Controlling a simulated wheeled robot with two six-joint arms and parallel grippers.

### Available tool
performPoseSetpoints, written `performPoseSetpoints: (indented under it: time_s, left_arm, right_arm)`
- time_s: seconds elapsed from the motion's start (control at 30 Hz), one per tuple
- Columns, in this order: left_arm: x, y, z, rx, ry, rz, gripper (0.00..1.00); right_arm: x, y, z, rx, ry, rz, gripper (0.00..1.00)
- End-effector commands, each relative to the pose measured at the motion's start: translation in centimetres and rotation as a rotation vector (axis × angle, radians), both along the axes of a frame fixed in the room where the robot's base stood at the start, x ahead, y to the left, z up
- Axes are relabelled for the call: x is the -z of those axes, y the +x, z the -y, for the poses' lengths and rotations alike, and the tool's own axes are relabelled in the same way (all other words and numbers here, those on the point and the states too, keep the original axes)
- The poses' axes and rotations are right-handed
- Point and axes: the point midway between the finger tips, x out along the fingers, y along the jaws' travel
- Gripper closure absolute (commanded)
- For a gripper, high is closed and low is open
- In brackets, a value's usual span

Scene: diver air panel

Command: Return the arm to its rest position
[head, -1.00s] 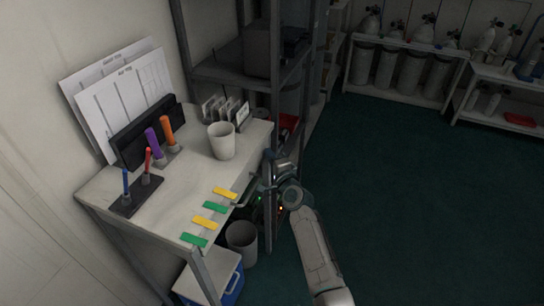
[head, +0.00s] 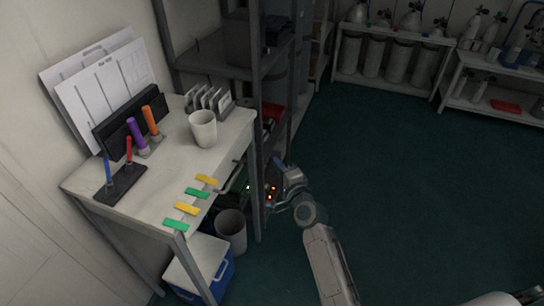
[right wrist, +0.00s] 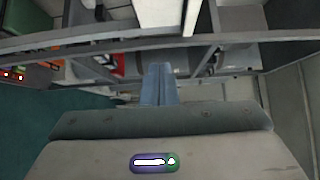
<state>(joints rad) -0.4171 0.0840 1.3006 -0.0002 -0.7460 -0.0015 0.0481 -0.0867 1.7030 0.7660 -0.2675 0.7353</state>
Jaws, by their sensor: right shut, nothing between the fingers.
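My right arm reaches in from the bottom right of the head view and bends beside the desk's right side. Its wrist and right gripper (head: 278,165) are in front of the dark shelf rack, clear of the desk top, and small and dim there. In the right wrist view the two blue-grey fingers of the right gripper (right wrist: 158,72) are together, with nothing between them. My left gripper is not in view.
The desk (head: 165,187) holds a white cup (head: 203,129), upright pens and coloured tags. A grey bin (head: 231,232) and a blue-white cooler (head: 205,268) stand below. The shelf rack (head: 257,110) is close to the arm. Green floor (head: 410,190) is open to the right.

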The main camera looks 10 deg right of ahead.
Motion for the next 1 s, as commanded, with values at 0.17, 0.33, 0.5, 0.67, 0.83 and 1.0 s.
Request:
performPoseSetpoints:
  time_s: [0.17,0.33,0.5,0.67,0.83,1.0]
  left_arm:
    - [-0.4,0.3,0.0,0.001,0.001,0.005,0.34]
    - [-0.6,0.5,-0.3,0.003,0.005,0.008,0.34]
    - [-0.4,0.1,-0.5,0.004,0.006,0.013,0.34]
    - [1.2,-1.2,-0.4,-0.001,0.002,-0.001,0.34]
    - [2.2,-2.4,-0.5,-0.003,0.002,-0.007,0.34]
    - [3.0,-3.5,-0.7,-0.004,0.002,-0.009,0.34]
  right_arm:
    - [0.0,-0.8,0.2,0.000,-0.001,0.000,1.00]
    - [0.8,-1.0,0.2,-0.001,-0.019,-0.015,1.00]
    - [8.0,-2.8,0.6,-0.021,-0.187,-0.139,1.00]
    - [19.0,-7.5,1.8,-0.091,-0.461,-0.333,1.00]
    - [29.7,-15.1,3.8,-0.221,-0.738,-0.528,1.00]
    - [38.4,-24.5,6.3,-0.401,-0.988,-0.705,1.00]
